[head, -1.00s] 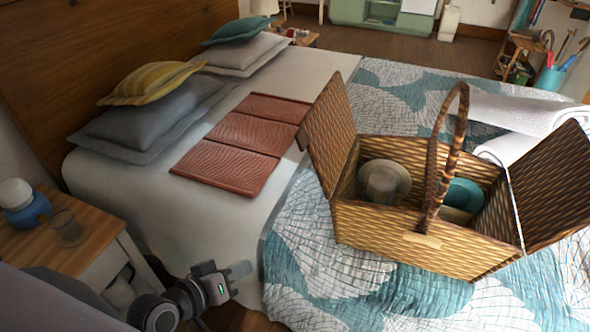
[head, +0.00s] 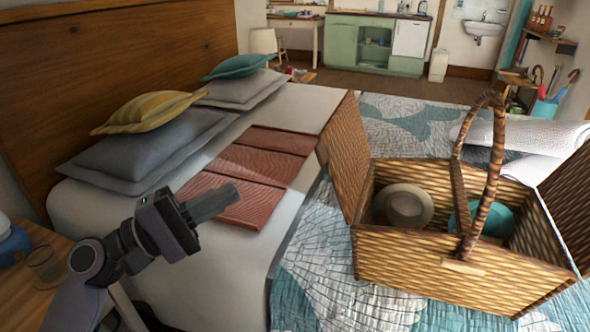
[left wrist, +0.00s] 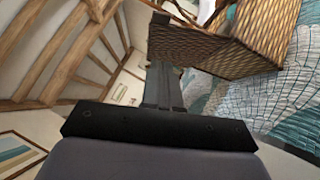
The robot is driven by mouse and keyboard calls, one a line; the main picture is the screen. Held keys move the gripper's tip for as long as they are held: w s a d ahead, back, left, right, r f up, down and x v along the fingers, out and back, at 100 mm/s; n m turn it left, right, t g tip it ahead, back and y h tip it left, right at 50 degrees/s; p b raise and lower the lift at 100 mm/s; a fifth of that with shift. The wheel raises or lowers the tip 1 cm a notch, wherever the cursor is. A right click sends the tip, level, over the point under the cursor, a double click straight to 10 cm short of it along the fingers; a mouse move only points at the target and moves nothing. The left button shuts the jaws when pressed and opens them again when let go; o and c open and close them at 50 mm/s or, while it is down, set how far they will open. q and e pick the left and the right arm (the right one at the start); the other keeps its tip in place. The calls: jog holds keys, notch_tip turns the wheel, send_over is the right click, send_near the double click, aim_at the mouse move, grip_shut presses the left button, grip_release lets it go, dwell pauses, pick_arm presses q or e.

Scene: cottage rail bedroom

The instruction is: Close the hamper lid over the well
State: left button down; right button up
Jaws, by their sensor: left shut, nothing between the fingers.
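A woven wicker hamper (head: 440,269) with an upright arched handle (head: 497,165) stands on the bed. Its left lid (head: 345,150) stands open, nearly upright, on the left side. Its right lid (head: 572,195) leans open outward at the right and is cut by the frame edge. Inside the well are a beige round dish with a cup (head: 404,206) and a teal dish (head: 492,222). My left gripper (head: 222,200) is shut and empty, above the bed's near side, left of the hamper and apart from it. In the left wrist view the wicker (left wrist: 205,45) shows beyond the fingers. My right gripper is not in view.
Terracotta-coloured panels (head: 262,158) lie on the bed left of the hamper. Grey, yellow and teal pillows (head: 150,112) lie against the headboard. A wooden bedside table (head: 50,285) with a glass is at lower left. White rolls (head: 525,135) lie behind the hamper.

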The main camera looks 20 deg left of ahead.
pick_arm(q)
jog(key=s+d+p+x, duration=0.1)
jog(key=p+x, duration=0.3)
jog(key=x, duration=0.7)
jog(key=shift+s+d+r, duration=0.35)
jog(key=shift+d, duration=0.25)
